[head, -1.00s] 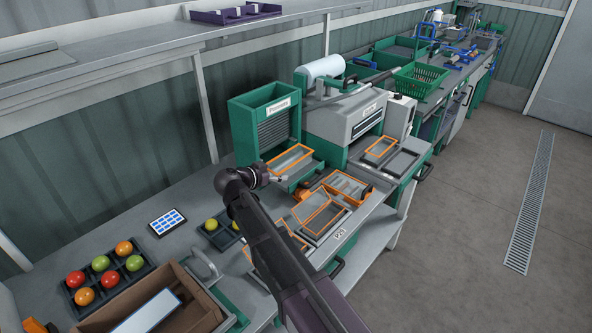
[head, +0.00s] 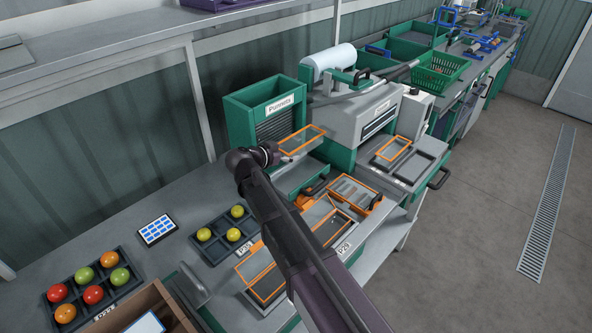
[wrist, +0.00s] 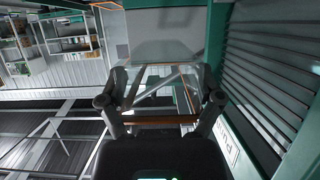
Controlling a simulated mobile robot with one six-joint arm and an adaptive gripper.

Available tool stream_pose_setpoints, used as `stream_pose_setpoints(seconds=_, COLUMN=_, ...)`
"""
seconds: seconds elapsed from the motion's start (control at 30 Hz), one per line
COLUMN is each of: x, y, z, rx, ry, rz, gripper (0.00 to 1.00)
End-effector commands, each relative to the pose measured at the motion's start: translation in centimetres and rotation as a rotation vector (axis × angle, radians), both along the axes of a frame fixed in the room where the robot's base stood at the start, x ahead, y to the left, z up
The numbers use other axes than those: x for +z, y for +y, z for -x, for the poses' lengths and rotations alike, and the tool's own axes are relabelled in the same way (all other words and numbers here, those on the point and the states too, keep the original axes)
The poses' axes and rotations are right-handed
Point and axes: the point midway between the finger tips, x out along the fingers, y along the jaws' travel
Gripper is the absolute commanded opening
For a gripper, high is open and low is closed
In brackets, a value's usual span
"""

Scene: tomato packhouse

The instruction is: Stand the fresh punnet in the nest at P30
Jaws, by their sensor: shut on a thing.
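The fresh punnet (head: 301,140) is clear with an orange rim. My gripper (head: 279,152) is shut on its near side and holds it above the green dispenser's outfeed tray. In the wrist view the clear punnet (wrist: 165,97) shows between my two fingers (wrist: 162,105), its orange rim crossing between them. I cannot make out a P30 label, so I cannot tell which nest it is. A nest labelled P29 (head: 344,246) is on the bench front, with an orange-rimmed punnet (head: 318,211) there, partly hidden by my arm.
The Punnets dispenser (head: 265,113) stands close behind my gripper. A grey sealing machine (head: 352,113) is to its right, with an orange-rimmed frame (head: 392,148) before it. Another orange-rimmed punnet (head: 252,270) is at front. Trays hold yellow fruit (head: 233,235) and tomatoes (head: 93,294).

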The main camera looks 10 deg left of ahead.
Motion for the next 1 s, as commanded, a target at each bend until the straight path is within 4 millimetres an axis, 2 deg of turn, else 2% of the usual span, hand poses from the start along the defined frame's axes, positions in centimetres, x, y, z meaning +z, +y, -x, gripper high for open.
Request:
stream_pose_setpoints(seconds=0.47, x=0.0, y=0.8, z=0.4, rx=0.012, ry=0.0, rz=0.0, gripper=0.56)
stream_pose_setpoints(seconds=0.73, x=-1.5, y=1.6, z=0.5, rx=0.014, ry=0.0, rz=0.0, gripper=0.56)
stream_pose_setpoints(seconds=1.0, x=-1.4, y=1.6, z=0.5, rx=0.014, ry=0.0, rz=0.0, gripper=0.56)
